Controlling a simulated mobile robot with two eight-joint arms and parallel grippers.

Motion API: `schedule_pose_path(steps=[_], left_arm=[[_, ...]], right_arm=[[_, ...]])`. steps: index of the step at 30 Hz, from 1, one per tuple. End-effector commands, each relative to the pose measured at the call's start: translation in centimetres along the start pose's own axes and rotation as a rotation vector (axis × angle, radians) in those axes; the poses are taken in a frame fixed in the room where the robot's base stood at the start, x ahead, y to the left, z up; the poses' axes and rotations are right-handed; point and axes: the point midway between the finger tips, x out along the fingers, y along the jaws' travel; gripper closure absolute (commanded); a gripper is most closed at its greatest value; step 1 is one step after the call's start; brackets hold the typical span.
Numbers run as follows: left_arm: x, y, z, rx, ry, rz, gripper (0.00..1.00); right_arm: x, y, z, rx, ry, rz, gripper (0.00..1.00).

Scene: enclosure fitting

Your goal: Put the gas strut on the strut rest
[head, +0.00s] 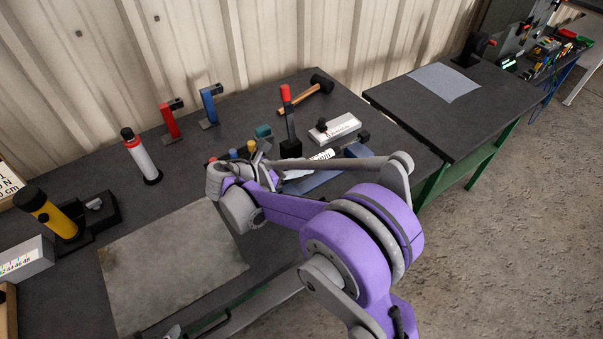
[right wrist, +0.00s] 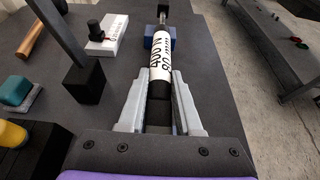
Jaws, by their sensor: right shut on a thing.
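The gas strut (right wrist: 160,62) is a dark cylinder with a white printed label. My right gripper (right wrist: 161,88) is shut around its body, with one pale finger on each side. The strut points away from the gripper, and its far end is over a blue block (right wrist: 152,39); I cannot tell whether it touches the block. I cannot tell whether the blue block is part of the strut rest. My left gripper is not in view.
A post with a black base (right wrist: 84,82) stands left of the strut. A white block (right wrist: 108,36), a mallet (head: 308,94) and a teal block (right wrist: 16,91) are nearby. Red (head: 169,121) and blue (head: 209,105) stands are farther back. A grey sheet (head: 170,265) lies in front.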

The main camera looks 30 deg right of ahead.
Motion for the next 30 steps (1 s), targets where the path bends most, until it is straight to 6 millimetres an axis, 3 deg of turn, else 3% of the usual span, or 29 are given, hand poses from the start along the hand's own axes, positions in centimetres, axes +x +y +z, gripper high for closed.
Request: schedule_pose_path(steps=[7, 17, 18, 22, 23, 30], left_arm=[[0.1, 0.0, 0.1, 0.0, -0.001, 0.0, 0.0], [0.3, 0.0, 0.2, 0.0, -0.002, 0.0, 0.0], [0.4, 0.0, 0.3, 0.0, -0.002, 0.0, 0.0], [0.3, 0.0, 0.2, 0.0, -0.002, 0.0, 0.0], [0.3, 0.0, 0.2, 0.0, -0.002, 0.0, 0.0], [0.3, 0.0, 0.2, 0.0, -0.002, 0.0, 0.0]], right_arm=[[1.2, 0.0, -3.0, 0.0, -0.001, 0.0, 1.0], [1.4, 0.0, -3.3, -0.001, -0.001, 0.0, 1.0], [1.4, 0.0, -3.4, -0.001, 0.0, 0.0, 0.65], [1.4, 0.0, -3.3, 0.0, 0.0, 0.0, 0.42], [1.4, 0.0, -3.3, 0.0, 0.0, 0.0, 0.37], [1.4, 0.0, -3.3, 0.0, 0.0, 0.0, 0.37]])
